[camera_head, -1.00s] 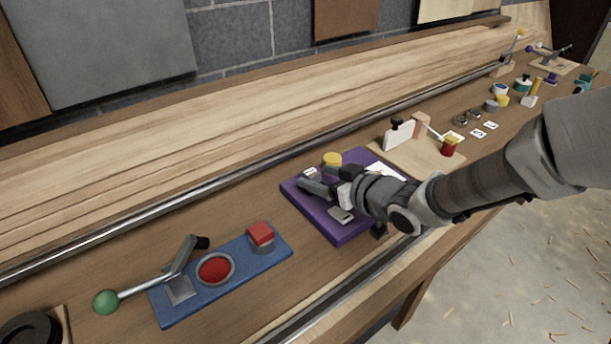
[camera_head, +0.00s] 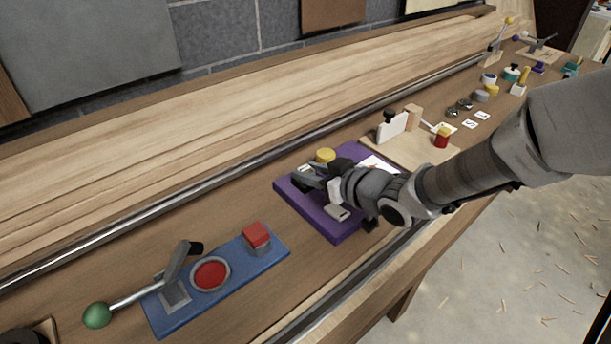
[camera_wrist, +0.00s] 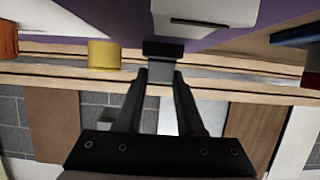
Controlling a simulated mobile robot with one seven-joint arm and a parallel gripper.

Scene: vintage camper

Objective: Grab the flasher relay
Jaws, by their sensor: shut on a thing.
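My gripper (camera_head: 306,182) is over the back left part of a purple board (camera_head: 335,233). In the wrist view, my gripper (camera_wrist: 162,72) is shut on a small piece with a black end and a grey body, seemingly the flasher relay (camera_wrist: 163,49). Its fingers cover the sides of the piece. In the head view the held piece is mostly hidden by my gripper, and I cannot tell whether it touches the board.
A yellow cylinder (camera_head: 325,156) stands close behind my gripper, and a grey block (camera_head: 337,212) lies in front. A blue board (camera_head: 217,301) with a green-knobbed lever (camera_head: 97,315) is at left. A wooden board (camera_head: 405,152) is at right.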

